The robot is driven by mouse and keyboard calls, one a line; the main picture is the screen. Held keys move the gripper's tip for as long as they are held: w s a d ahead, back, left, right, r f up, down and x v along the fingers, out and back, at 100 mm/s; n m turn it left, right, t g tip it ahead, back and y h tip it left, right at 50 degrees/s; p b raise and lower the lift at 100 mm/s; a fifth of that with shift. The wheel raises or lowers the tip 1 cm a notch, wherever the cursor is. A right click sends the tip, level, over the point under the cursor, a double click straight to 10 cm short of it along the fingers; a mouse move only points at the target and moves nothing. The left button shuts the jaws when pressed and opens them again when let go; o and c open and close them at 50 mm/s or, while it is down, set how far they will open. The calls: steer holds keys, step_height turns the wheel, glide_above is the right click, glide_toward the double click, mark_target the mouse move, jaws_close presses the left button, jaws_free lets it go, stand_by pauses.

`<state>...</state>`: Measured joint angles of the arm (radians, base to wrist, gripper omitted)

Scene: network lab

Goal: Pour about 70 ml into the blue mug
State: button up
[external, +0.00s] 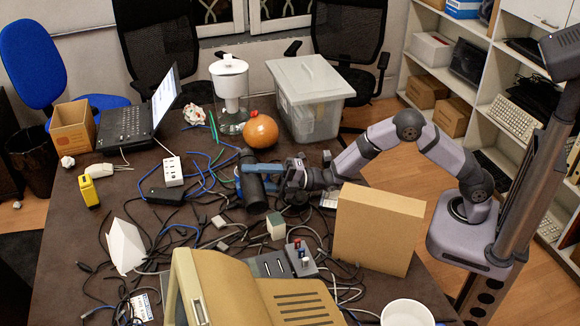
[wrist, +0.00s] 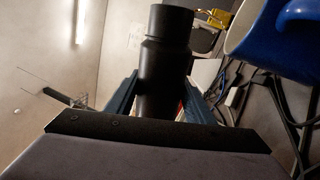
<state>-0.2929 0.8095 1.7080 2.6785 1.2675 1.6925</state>
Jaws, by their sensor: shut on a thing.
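My gripper (external: 272,181) is shut around a black bottle (external: 252,188) above the cluttered middle of the table. In the external view the bottle looks close to upright. In the wrist view the bottle (wrist: 167,55) stands between the two blue-grey fingers (wrist: 163,97), its narrower collar toward the top. A rounded blue thing with a pale rim (wrist: 293,28) fills the upper right of the wrist view; it may be the blue mug, but I cannot tell for sure. No liquid stream shows.
Cables cover the table around the gripper. An orange ball (external: 261,131), a filter jug (external: 230,95) and a clear lidded box (external: 309,100) stand behind. A brown box (external: 377,230) stands near my arm. A white cup (external: 407,313) is at the front edge.

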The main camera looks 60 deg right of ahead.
mark_target(251, 180)
steer(key=shift+s+a+r, duration=0.15)
steer(key=shift+s+a, duration=0.1)
steer(key=shift+a, duration=0.1)
stand_by(0.3)
steer(key=shift+s+a+m, duration=0.1)
steer(key=shift+m, duration=0.2)
stand_by(1.1)
steer(key=shift+a, duration=0.1)
steer(key=n, duration=0.2)
steer(key=shift+s+a+n+g, duration=0.3)
steer(key=shift+s, duration=0.05)
steer(key=shift+f+n+g+y+b, duration=0.15)
steer(key=shift+n+y+b, duration=0.05)
steer(key=shift+n+b, duration=0.25)
steer(key=shift+f+n+g+y+b, duration=0.1)
steer(key=shift+n+g+y+b, duration=0.15)
steer(key=shift+n, duration=0.3)
steer(key=shift+r+n, duration=0.3)
steer(key=shift+n, duration=0.1)
steer(key=shift+w+d+r+n+g+y, duration=0.2)
steer(key=shift+r+n+g, duration=0.3)
steer(key=shift+n, duration=0.5)
